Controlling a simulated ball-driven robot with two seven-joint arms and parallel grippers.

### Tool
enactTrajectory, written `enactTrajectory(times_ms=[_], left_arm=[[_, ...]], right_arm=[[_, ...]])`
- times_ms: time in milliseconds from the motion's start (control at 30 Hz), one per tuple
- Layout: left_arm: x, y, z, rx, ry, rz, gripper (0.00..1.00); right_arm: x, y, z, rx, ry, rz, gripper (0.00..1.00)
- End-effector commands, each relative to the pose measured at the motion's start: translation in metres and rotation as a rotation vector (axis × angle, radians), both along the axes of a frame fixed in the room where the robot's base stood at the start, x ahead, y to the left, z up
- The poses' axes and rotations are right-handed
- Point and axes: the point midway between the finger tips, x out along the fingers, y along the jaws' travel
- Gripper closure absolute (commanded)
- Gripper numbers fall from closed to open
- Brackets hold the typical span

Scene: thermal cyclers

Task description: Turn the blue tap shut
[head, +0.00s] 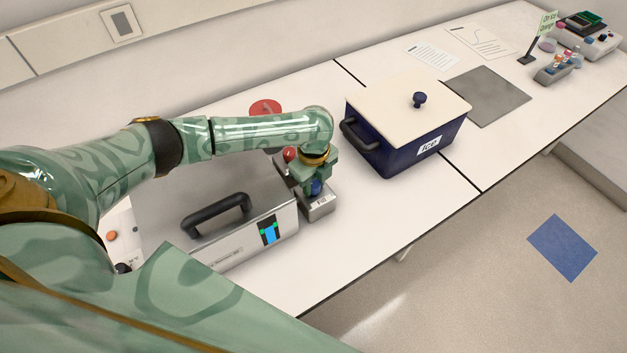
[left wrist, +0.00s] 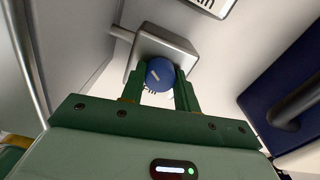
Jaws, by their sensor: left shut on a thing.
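The blue tap (left wrist: 160,74) is a round knob with a pale mark on its face, on a grey metal block (left wrist: 165,43). My left gripper (left wrist: 162,80) has its two green fingers on either side of the knob and is shut on it. In the head view, the blue tap (head: 316,187) shows just below my left gripper (head: 316,177), on the block (head: 319,208) at the right end of the silver machine (head: 250,235). The mark is slanted. My right gripper is not in view.
A red knob (head: 290,154) stands behind the blue one, and a red round thing (head: 265,108) lies farther back. A dark blue ice box (head: 390,148) with a cream lid stands to the right. The bench front between machine and box is clear.

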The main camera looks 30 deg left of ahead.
Motion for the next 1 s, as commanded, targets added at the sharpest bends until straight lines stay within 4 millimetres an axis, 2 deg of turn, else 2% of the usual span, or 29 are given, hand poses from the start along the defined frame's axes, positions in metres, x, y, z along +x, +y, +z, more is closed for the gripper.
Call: enactTrajectory(times_ms=[267,600,1000], left_arm=[[-0.001,0.0,0.006,0.0,0.002,0.154,0.92],[-0.001,-0.001,0.006,0.0,0.002,0.468,0.92],[-0.002,-0.001,0.003,0.001,0.005,0.849,0.92]], right_arm=[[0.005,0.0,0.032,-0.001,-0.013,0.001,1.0],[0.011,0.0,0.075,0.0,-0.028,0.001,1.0],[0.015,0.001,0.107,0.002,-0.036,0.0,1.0]])
